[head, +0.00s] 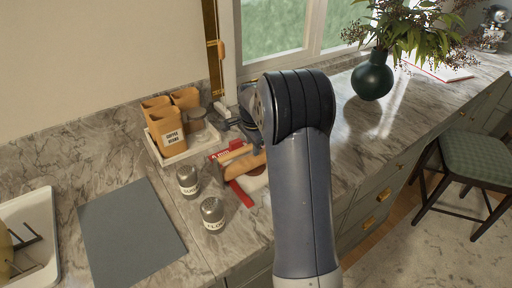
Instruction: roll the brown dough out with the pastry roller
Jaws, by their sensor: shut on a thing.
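The pastry roller (241,165) is a tan wooden cylinder lying across a low board with red edges on the counter. A small patch of brown dough (262,173) shows just below the roller, beside my arm; the rest is hidden. My gripper (236,124) is in the head view behind the roller, partly covered by my arm. It is shut on the pastry roller, though the contact itself is hard to see.
A white tray (161,158) with tan canisters stands left of the roller. Two labelled metal-topped shakers (188,181) (212,214) stand in front. A grey mat (130,234) lies clear at left. A dark green vase (372,77) stands at right.

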